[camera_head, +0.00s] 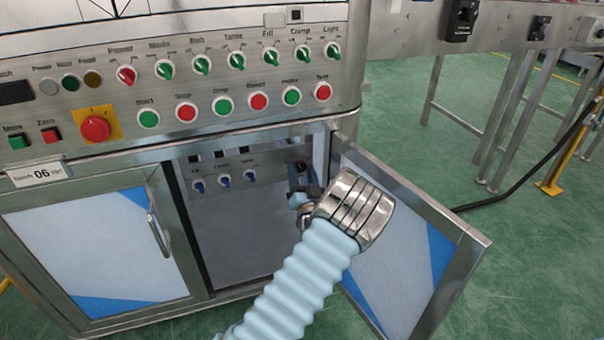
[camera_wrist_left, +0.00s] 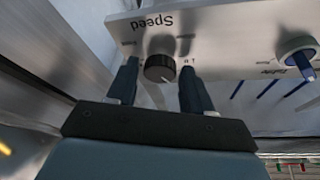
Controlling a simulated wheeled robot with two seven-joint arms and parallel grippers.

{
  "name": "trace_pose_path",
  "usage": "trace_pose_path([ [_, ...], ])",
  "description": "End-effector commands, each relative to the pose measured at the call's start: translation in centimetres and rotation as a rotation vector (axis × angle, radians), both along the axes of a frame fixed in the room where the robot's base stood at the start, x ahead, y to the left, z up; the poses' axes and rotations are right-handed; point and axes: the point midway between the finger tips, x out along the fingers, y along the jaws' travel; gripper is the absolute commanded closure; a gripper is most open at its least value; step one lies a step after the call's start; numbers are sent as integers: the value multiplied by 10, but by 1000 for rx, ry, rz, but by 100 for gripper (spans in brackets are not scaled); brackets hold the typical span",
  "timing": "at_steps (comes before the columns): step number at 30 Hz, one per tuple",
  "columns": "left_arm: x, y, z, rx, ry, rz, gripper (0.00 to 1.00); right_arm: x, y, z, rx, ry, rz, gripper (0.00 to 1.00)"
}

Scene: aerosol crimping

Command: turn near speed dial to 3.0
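The speed dial is a black round knob (camera_wrist_left: 160,68) on a grey panel, below an upside-down "Speed" label (camera_wrist_left: 152,22) in the left wrist view. A pale pointer mark shows on its face; the scale is too blurred to read the setting. My left gripper (camera_wrist_left: 158,84) is open, with one dark finger on each side of the knob and a small gap to each. I cannot tell how deep the fingers reach. In the head view my left gripper (camera_head: 303,184) is inside the open cabinet, partly hidden by its wrist. My right gripper is in neither view.
A blue-and-white knob (camera_wrist_left: 298,55) sits on the same panel; several blue switches (camera_head: 223,180) line it in the head view. The open cabinet door (camera_head: 405,265) stands close right of my left arm. Buttons and selectors fill the upper console (camera_head: 200,90).

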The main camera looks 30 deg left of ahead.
Motion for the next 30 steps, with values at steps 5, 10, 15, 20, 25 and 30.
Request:
trace_pose_path([
  [5,0,0,0,0,0,0,77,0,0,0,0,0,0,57],
  [10,0,0,0,1,1,0,93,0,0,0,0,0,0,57],
  [15,0,0,0,13,15,0,93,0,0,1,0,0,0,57],
  [20,-1,0,1,50,60,0,93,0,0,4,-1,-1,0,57],
  [25,-1,1,2,125,147,0,93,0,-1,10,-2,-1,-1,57],
  [30,-2,1,4,224,264,-2,93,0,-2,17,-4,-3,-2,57],
])
